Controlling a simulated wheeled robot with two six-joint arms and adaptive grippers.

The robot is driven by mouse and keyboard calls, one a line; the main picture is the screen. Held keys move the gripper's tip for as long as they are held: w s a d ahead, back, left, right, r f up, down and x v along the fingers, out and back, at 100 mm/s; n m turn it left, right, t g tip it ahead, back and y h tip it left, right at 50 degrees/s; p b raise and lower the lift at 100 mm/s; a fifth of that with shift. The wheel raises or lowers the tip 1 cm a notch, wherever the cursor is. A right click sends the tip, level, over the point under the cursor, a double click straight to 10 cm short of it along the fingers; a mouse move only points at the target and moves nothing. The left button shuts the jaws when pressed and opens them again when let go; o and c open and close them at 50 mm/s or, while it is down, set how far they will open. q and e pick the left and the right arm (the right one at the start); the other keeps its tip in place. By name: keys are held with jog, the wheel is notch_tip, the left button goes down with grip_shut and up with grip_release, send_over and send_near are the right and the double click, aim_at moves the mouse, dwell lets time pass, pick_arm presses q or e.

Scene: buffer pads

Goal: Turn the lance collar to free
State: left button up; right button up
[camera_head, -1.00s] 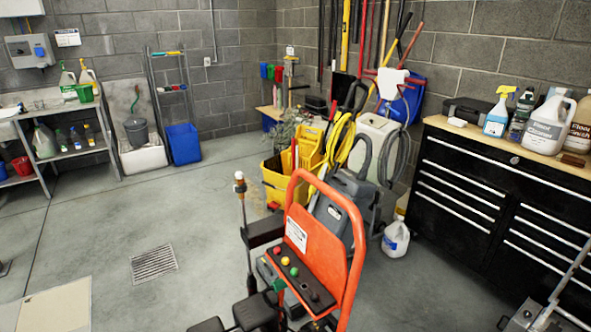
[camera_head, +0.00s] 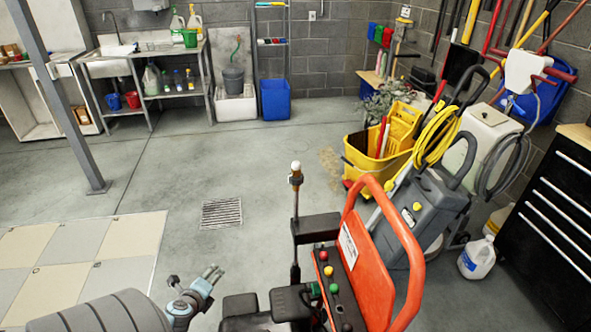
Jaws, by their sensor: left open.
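My left gripper (camera_head: 214,273) is at the lower middle of the head view, open and empty, above the bare floor. It points up and right, left of an upright dark post (camera_head: 295,230) and apart from it. I cannot tell whether this ring is the lance collar. Beside the post stands an orange frame (camera_head: 409,252) with a dark panel of coloured knobs (camera_head: 334,288). A grey machine with a yellow hose (camera_head: 436,138) stands behind the frame. My right gripper is not in view.
A yellow mop bucket (camera_head: 369,167) stands behind the orange frame. A white jug (camera_head: 477,259) is on the floor at right, near a black drawer cabinet (camera_head: 560,215). A grey post (camera_head: 62,100) stands at left. The floor around the drain (camera_head: 221,213) is clear.

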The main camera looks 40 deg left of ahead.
pick_arm(q)
jog(key=w+d+r+m+t, duration=0.1)
jog(key=w+r+m+t, duration=0.3)
jog(key=w+r+m, duration=0.55)
jog(key=m+t+h, duration=0.5)
jog(key=m, duration=0.3)
send_near(293, 178)
jog(key=w, duration=0.3)
jog(key=w+b, duration=0.1)
jog(key=w, duration=0.6)
jog(key=shift+w+a+f+b, duration=0.3)
jog(key=shift+w+a+b, duration=0.05)
jog(key=shift+a, duration=0.05)
jog(key=shift+w+a+r, duration=0.1)
jog(key=shift+w, duration=0.3)
jog(key=shift+c, duration=0.8)
jog(key=c, duration=1)
jog(key=shift+y, duration=0.3)
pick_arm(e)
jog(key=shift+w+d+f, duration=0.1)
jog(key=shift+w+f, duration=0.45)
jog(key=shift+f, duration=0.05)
